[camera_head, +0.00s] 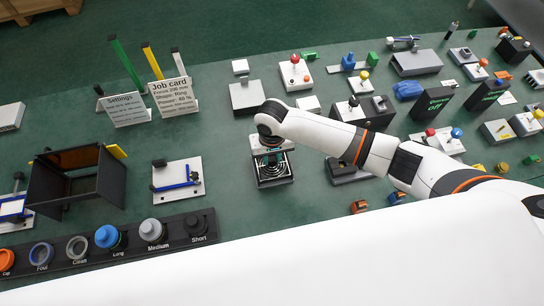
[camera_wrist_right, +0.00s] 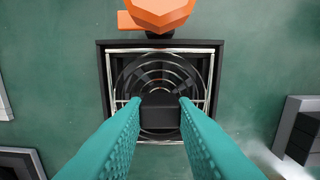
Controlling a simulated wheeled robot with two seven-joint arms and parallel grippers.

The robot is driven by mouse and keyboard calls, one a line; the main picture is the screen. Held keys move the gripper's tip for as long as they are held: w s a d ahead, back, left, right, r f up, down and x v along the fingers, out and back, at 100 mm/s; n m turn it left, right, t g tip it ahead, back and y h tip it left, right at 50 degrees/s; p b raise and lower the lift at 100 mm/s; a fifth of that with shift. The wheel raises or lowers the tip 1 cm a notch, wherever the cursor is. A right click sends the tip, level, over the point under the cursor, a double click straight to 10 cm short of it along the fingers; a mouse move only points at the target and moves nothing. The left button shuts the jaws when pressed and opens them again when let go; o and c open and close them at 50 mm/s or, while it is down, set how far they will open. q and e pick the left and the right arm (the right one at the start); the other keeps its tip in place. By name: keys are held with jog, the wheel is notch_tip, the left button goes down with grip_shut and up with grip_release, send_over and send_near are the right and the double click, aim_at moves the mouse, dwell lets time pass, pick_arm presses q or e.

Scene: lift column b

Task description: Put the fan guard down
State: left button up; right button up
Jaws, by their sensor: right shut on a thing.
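The fan guard (camera_wrist_right: 136,72) is a silver square wire frame with dark concentric rings and a black block (camera_wrist_right: 160,112) at its middle. My right gripper (camera_wrist_right: 160,103) has its teal fingers on either side of this block and is shut on it. The guard lies over a black square fan housing (camera_wrist_right: 104,75), roughly lined up with it. I cannot tell whether it touches the housing or hangs just above. In the head view my right gripper (camera_head: 271,156) points down at the guard (camera_head: 273,174), partly hiding it. My left gripper is not in view.
An orange knob (camera_wrist_right: 160,12) stands just beyond the housing in the wrist view. A grey block (camera_head: 246,97) sits behind the arm. A white plate with blue parts (camera_head: 178,180) is to the left. The green table is bare between that plate and the fan.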

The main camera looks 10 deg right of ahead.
aim_at(272, 159)
jog(key=o, duration=1)
jog(key=shift+f, duration=0.15)
notch_tip(272, 159, up, 12)
jog(key=shift+r+b, duration=0.2)
jog(key=shift+b, duration=0.1)
jog(key=shift+f, duration=0.1)
